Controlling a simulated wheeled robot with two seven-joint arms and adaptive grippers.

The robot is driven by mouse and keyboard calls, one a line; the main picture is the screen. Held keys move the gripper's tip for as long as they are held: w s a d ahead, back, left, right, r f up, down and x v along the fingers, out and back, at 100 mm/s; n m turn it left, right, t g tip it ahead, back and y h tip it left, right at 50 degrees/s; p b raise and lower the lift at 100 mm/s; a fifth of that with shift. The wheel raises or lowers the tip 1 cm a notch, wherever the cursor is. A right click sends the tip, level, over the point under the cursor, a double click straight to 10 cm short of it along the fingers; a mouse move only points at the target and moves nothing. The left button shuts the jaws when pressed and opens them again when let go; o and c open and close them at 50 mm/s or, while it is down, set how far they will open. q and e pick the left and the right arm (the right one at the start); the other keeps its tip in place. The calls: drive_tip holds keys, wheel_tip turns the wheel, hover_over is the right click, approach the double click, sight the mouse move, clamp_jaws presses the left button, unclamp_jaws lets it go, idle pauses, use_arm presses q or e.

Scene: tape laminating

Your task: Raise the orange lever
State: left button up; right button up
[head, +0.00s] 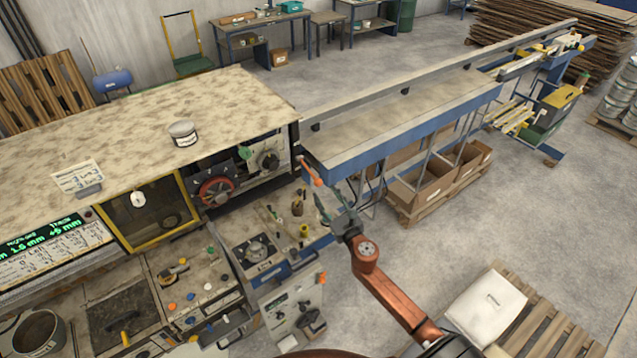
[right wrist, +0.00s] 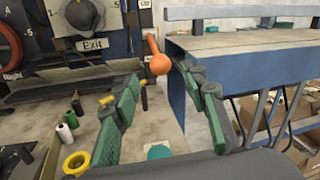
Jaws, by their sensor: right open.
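The orange lever (head: 311,173) sticks out at the corner where the machine meets the long blue-edged table. In the right wrist view its round orange knob (right wrist: 160,64) hangs at the lower end of a short orange shaft, which leans up and to the left. My right gripper (head: 325,197) is open, with its fingers pointing at the lever. In the right wrist view the knob shows between the two green-padded fingertips (right wrist: 158,76), with a gap on each side; I see no contact. My left gripper is not in view.
The long blue-edged table (head: 400,128) runs off to the upper right, its near end close to my right finger. The machine's Exit panel (right wrist: 88,40) is at the left. Spools and small tools lie on the bench (head: 283,222) below. Cardboard boxes (head: 425,185) stand under the table.

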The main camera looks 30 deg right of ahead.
sight(320, 185)
drive_tip(key=w, duration=0.5)
drive_tip(key=w+d, duration=0.1)
drive_tip(key=w, duration=0.1)
drive_tip(key=shift+w, duration=0.15)
drive_tip(key=shift+c, duration=0.7)
clamp_jaws()
